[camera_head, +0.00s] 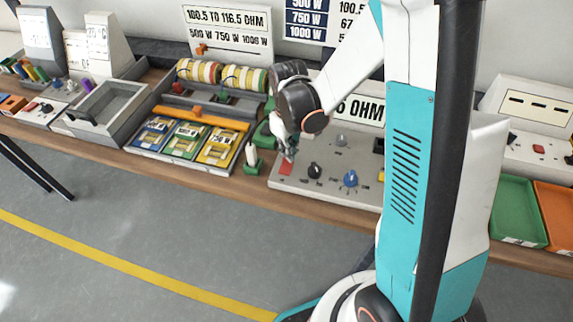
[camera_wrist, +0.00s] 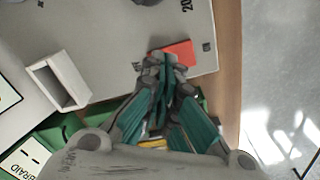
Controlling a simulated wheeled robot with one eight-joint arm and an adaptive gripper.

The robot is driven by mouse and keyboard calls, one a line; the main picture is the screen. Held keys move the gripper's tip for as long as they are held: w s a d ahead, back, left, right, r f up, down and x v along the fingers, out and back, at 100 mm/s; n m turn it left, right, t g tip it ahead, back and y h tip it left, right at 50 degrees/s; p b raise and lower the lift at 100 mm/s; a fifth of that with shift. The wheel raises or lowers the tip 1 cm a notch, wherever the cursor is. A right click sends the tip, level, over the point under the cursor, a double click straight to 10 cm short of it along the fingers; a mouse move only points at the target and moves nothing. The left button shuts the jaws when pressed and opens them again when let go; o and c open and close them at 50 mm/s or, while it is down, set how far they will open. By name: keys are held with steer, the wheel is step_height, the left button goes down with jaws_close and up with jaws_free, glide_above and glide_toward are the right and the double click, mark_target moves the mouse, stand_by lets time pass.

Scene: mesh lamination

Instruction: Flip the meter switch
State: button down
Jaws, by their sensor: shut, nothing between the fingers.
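A red switch (camera_head: 286,169) sits at the left end of the grey meter panel (camera_head: 325,190). It also shows in the wrist view (camera_wrist: 183,52), just beyond my fingertips. My gripper (camera_head: 289,152) is shut and empty, pointing down at the left end of the panel, right by the red switch. In the wrist view my gripper (camera_wrist: 167,65) partly covers the near side of the switch. Whether the fingertips touch it I cannot tell, nor which way the switch is set.
A black knob (camera_head: 314,171) and a blue knob (camera_head: 350,179) stand on the panel right of the switch. Left are a green-based holder (camera_head: 252,163) and a tray of coloured packs (camera_head: 187,141). Green (camera_head: 516,212) and orange bins lie right. The floor in front is clear.

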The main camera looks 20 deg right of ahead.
steer(key=shift+f+b, duration=1)
steer(key=shift+f, duration=0.1)
stand_by(0.9)
steer(key=shift+r, duration=0.15)
steer(key=shift+r+p, duration=2.35)
steer(key=shift+r, duration=1.05)
steer(key=shift+r, duration=0.2)
steer(key=s+r+m+t+b, duration=0.4)
steer(key=s+r+t, duration=0.3)
steer(key=s+r, duration=0.6)
steer(key=shift+s+r+m, duration=0.4)
steer(key=shift+s, duration=0.6)
